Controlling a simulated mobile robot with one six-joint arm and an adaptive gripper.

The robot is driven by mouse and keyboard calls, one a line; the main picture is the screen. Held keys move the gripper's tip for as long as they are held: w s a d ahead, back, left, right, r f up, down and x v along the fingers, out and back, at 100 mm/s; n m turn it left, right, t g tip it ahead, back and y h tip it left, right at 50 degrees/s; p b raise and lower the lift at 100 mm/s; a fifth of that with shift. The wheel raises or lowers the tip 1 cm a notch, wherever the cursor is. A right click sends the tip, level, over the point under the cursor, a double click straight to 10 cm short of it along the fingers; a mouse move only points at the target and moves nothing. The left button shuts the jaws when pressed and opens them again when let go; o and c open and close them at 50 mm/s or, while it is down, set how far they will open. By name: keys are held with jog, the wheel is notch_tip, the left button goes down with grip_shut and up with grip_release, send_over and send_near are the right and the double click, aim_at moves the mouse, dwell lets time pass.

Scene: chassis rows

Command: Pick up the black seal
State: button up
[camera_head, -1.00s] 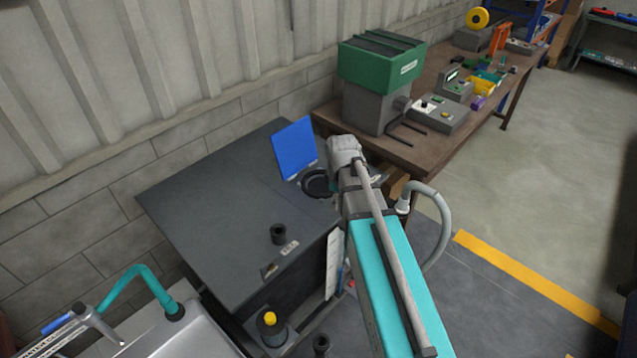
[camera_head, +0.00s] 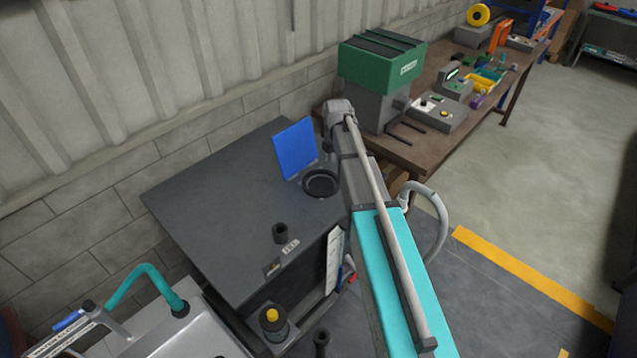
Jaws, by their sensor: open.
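A round black ring (camera_head: 320,183), which looks like the black seal, lies flat at the back right of a dark grey cabinet top (camera_head: 215,215). It sits in front of an upright blue panel (camera_head: 296,148). A small black hollow cylinder (camera_head: 280,233) stands nearer the front edge of the same top, beside a small white label. My arm reaches up from the bottom right and passes just right of the ring. The gripper at its end cannot be seen, so its fingers and their place relative to the ring are hidden.
A brown workbench (camera_head: 415,155) behind my arm carries a green and grey machine (camera_head: 382,70) and smaller items. A yellow-topped black part (camera_head: 271,317) stands low in front of the cabinet. A grey unit with a teal hose (camera_head: 150,275) is at lower left. The cabinet top's left side is clear.

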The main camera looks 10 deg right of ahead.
jog(key=shift+w+d+r+n, duration=0.1)
jog(key=shift+w+r+n, duration=0.05)
jog(key=shift+w+n, duration=0.4)
jog(key=b, duration=0.8)
send_over(334, 191)
notch_tip(334, 191, down, 8)
jog(key=shift+w+f, duration=0.15)
jog(key=shift+f, duration=0.1)
jog(key=shift+f+b, duration=0.1)
jog(key=shift+b, duration=0.2)
jog(key=shift+f+b, duration=2.6)
grip_shut()
